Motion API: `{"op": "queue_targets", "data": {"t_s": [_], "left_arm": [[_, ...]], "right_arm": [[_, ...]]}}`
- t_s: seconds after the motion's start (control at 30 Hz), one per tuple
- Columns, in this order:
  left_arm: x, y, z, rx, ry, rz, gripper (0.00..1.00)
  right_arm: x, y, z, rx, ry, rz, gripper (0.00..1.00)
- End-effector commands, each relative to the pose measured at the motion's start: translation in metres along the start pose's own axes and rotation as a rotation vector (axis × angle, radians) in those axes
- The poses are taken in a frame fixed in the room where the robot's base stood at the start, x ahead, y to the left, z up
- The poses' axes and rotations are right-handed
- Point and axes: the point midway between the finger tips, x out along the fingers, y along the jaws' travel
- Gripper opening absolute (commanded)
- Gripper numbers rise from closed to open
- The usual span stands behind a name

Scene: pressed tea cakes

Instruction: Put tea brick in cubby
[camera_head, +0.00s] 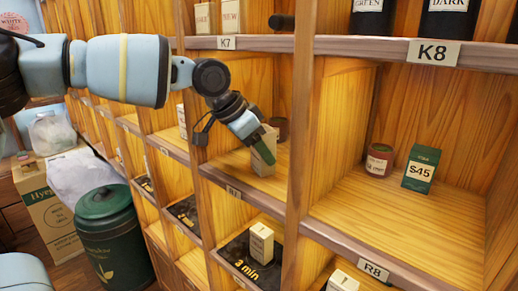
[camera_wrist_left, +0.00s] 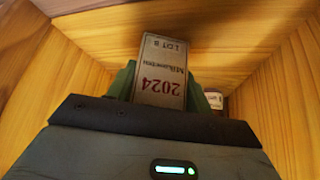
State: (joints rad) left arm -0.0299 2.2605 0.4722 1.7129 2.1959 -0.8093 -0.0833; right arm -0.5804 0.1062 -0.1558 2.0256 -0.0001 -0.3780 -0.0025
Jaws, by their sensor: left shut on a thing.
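The tea brick is a small pale tan box (camera_head: 263,158), upright in the cubby below the K7 shelf edge. In the left wrist view the tea brick (camera_wrist_left: 162,70) shows a label reading 2024. My left gripper (camera_head: 258,138) reaches into this cubby from the upper left and is shut on the tea brick, with a green finger on either side of it. The brick is at or just above the wooden cubby floor (camera_head: 280,183); I cannot tell if it touches. My right gripper is not in view.
A dark red tin (camera_head: 279,127) stands deeper in the same cubby. The wooden upright (camera_head: 298,130) is close on the right. A green canister (camera_head: 109,235) stands at lower left.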

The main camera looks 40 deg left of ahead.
Motion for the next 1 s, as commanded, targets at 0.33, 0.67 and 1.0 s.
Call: {"op": "queue_targets", "data": {"t_s": [0.33, 0.67, 1.0], "left_arm": [[0.001, 0.0, 0.001, 0.001, 0.004, 0.0, 0.25], [0.002, 0.0, 0.002, 0.0, 0.003, 0.0, 0.72], [-0.011, 0.0, 0.0, 0.0, 0.006, -0.001, 0.72]], "right_arm": [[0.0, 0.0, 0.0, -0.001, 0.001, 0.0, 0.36], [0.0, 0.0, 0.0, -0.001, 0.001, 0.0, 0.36], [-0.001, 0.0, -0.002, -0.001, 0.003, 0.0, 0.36]]}}
